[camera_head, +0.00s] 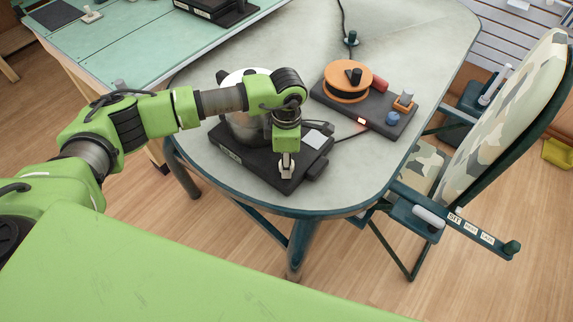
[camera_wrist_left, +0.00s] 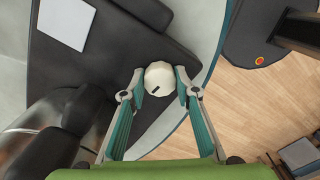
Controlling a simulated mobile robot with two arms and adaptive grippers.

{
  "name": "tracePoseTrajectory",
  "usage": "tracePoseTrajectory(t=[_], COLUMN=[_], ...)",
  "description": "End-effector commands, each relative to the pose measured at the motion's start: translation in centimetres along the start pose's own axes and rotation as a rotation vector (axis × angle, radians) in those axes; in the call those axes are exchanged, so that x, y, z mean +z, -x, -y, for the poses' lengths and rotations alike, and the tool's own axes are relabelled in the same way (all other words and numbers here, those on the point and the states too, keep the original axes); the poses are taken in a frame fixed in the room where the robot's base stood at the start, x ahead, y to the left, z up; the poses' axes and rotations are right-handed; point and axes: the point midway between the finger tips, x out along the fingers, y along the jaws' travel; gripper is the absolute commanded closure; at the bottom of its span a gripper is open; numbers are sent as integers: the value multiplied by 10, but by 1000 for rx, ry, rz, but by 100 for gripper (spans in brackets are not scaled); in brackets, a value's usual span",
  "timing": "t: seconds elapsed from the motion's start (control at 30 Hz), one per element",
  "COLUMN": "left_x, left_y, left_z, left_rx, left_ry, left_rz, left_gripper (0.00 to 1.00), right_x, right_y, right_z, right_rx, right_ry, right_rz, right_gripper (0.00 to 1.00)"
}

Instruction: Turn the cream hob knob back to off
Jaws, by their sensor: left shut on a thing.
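The cream hob knob (camera_wrist_left: 162,75) shows in the left wrist view as a round pale cap with a short dark mark toward its lower left edge. My left gripper (camera_wrist_left: 160,84) has a finger on each side of it and is shut on it. In the head view my left gripper (camera_head: 286,170) points down at the near side of the dark hob (camera_head: 236,151), hiding the knob there. The hob's dark top (camera_wrist_left: 112,62) also shows in the wrist view. My right gripper is in neither view.
A pale pot (camera_head: 243,128) stands on the hob, partly behind my left arm. A white square (camera_head: 316,139) lies on the hob's right part. A dark unit with an orange reel (camera_head: 346,88) stands farther right on the table. A camouflage chair (camera_head: 520,105) stands at the right.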

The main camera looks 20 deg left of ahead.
Motion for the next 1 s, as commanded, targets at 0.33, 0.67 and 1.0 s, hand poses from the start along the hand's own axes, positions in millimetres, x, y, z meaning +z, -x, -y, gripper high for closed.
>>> tracePoseTrajectory(t=[0.33, 0.67, 1.0], left_x=[0, 0, 0], left_y=[2, 1, 1], left_z=[-3, -4, -4], left_rx=[8, 10, 9], left_ry=[450, 553, 551], left_rz=[4, 5, 4], left_gripper=[100, 100, 60], right_x=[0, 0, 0], right_y=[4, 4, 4], right_z=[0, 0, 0], right_rx=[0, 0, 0], right_ry=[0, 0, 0], right_rz=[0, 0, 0], right_gripper=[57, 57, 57])
